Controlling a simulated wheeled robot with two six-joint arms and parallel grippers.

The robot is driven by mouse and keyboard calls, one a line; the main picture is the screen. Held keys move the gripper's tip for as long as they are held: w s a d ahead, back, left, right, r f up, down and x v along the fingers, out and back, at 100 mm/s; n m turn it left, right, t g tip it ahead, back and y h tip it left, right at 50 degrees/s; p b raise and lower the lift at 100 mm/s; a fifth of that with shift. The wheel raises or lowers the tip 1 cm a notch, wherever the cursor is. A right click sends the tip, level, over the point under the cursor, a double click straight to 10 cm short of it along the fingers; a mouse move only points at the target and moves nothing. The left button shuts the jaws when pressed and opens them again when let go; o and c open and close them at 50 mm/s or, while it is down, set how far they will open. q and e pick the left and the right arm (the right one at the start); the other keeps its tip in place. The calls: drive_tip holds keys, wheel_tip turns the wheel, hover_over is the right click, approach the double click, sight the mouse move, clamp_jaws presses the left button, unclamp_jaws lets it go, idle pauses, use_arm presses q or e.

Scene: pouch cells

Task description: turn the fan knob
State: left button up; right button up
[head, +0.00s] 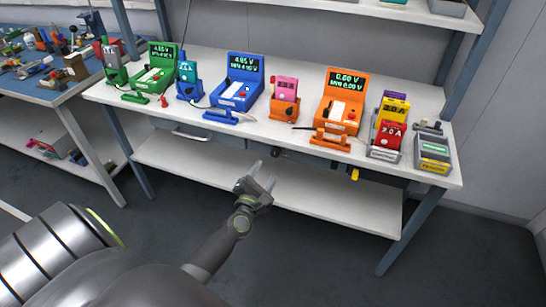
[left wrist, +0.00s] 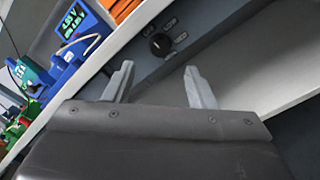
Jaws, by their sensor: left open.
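The fan knob (left wrist: 159,44) is a round black knob with a pale pointer mark, on a grey panel under the bench's front edge in the left wrist view. Small pale markings surround it. In the head view a small dark knob (head: 276,153) shows under the bench edge, just above my left gripper. My left gripper (head: 264,176) is open and empty in front of the bench. In the left wrist view its two fingers (left wrist: 158,70) stand apart, with the knob beyond them, near the middle of the gap and not touched. My right gripper is out of view.
The white bench (head: 190,106) holds green, blue and orange testers (head: 342,99) with displays, plus small pouch holders and a grey box (head: 433,150) at the right. A yellow part (head: 354,174) hangs under the edge. A lower shelf (head: 310,203) is empty. A cluttered blue-topped table stands left.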

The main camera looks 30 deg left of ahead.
sight(274, 155)
use_arm(q)
drive_tip(key=x, duration=0.6)
drive_tip(key=shift+f, duration=0.1)
drive_tip(key=shift+b+x, duration=0.35)
drive_tip(key=shift+x, duration=0.5)
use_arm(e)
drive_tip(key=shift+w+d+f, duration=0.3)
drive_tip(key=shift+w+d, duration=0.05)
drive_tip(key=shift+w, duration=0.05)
use_arm(q)
drive_tip(key=c, duration=1)
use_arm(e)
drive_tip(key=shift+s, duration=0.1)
